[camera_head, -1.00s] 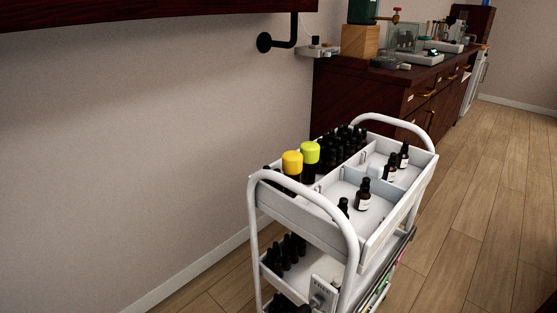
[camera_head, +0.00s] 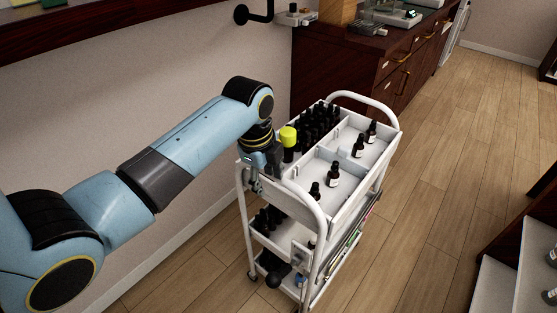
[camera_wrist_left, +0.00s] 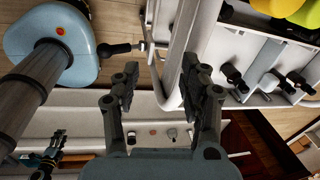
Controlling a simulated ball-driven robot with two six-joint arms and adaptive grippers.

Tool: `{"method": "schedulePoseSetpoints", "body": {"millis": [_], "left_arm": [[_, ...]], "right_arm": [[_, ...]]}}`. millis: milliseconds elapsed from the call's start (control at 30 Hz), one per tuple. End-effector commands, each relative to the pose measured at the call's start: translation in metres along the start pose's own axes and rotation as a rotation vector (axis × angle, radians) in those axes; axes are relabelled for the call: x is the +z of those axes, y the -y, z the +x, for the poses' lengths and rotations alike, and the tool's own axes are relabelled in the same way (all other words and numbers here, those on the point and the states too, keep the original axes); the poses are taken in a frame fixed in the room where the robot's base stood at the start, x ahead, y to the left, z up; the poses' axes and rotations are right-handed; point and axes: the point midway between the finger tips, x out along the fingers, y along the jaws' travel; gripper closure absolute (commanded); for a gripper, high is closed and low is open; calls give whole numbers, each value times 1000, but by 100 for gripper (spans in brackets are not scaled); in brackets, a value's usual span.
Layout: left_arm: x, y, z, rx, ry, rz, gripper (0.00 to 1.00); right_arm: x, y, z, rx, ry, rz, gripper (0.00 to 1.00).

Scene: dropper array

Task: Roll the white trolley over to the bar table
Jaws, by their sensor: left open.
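The white trolley (camera_head: 333,213) stands upright on the wood floor beside the wall. Its top tray holds dark dropper bottles, and its near curved handle faces me. My left gripper (camera_head: 262,168) is at the near left corner of the handle, partly hidden by my own wrist. In the left wrist view my left gripper (camera_wrist_left: 160,80) is open, with the white handle rail (camera_wrist_left: 176,62) showing between or just beyond its fingers; I cannot tell whether they are around it. I cannot tell which furniture is the bar table.
A dark wooden top (camera_head: 95,25) runs along the upper left. A dark cabinet (camera_head: 345,75) stands behind the trolley against the wall. A shelf unit with white shelves (camera_head: 530,255) is at the right edge. The floor (camera_head: 450,170) right of the trolley is clear.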

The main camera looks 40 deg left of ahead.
Motion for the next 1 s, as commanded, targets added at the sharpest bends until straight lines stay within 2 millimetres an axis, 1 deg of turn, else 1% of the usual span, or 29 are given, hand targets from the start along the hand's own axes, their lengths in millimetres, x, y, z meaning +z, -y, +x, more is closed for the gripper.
{"method": "schedulePoseSetpoints", "body": {"millis": [33,100,233,300,367,467,567,1000], "left_arm": [[-1,10,-23,-10,-2,27,56],[-3,18,-42,-17,-4,64,56],[-5,29,-67,-27,-6,115,56],[-5,32,-74,-28,-7,131,56],[-6,33,-78,-30,-7,141,56],[-6,34,-76,-30,-8,146,56],[-6,34,-68,-30,-8,146,56],[-7,36,-17,-30,-8,145,56]], "right_arm": [[-2,0,-12,-1,-1,0,60],[-2,0,-18,-2,-1,1,60],[-3,0,-27,-2,-1,1,60],[-4,0,-29,-2,-1,1,60],[-4,0,-30,-2,-1,1,60],[-4,0,-30,-2,-1,1,60],[-3,0,-29,-2,-1,1,60],[-2,0,-27,-2,1,1,60]]}}
